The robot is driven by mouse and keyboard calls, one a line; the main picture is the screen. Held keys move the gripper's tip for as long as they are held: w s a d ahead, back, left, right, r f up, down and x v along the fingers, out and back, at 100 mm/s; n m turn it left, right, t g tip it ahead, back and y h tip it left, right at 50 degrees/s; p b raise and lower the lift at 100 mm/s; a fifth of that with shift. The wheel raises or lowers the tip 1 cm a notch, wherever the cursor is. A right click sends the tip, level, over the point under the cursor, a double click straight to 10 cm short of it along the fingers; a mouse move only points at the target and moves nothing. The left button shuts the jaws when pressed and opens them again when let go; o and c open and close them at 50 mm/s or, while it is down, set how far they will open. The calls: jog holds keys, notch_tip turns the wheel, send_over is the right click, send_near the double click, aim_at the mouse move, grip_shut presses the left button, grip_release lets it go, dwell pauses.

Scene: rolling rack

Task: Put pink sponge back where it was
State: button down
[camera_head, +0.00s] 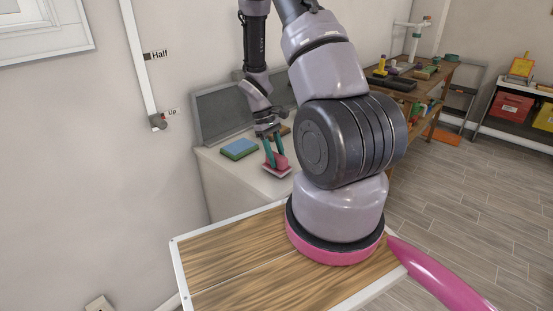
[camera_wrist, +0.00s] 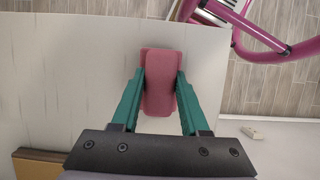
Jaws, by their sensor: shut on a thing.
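The pink sponge (camera_head: 280,164) is held between the teal fingers of my gripper (camera_head: 276,163), over the front edge area of a white-topped cabinet (camera_head: 228,178). In the wrist view the sponge (camera_wrist: 160,98) sits between both fingertips (camera_wrist: 160,74), its long side running along the fingers. A flatter, wider pink part shows under it. I cannot tell whether it touches the white top (camera_wrist: 60,80) or hangs just above it.
A blue and green sponge (camera_head: 239,149) lies on the cabinet left of my gripper. A grey panel (camera_head: 222,112) stands behind. A brown block (camera_wrist: 38,165) and a small pale piece (camera_wrist: 252,132) show low in the wrist view. A wooden-topped surface (camera_head: 235,255) is nearer.

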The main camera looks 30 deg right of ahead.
jog(key=shift+f, duration=0.35)
jog(key=shift+c, duration=2.1)
grip_release()
jog(key=shift+r, duration=0.1)
jog(key=v, duration=1.2)
jog(key=s+a+r+m+t+y, duration=0.1)
jog(key=s+a+r+m+t, duration=0.15)
jog(key=r, duration=0.65)
jog(key=s+a+r+m+t+y, duration=0.1)
jog(key=s+a+r+m+t, duration=0.15)
jog(key=r, duration=0.65)
jog(key=s+a+r+m+t+y, duration=0.1)
jog(key=s+a+r+m+t, duration=0.2)
jog(key=s+r, duration=0.8)
jog(key=a+r+t, duration=0.1)
jog(key=a+t, duration=0.1)
jog(key=t, duration=0.1)
jog(key=shift+s+t, duration=0.3)
jog(key=shift+s, duration=0.1)
jog(key=shift+d+r, duration=0.1)
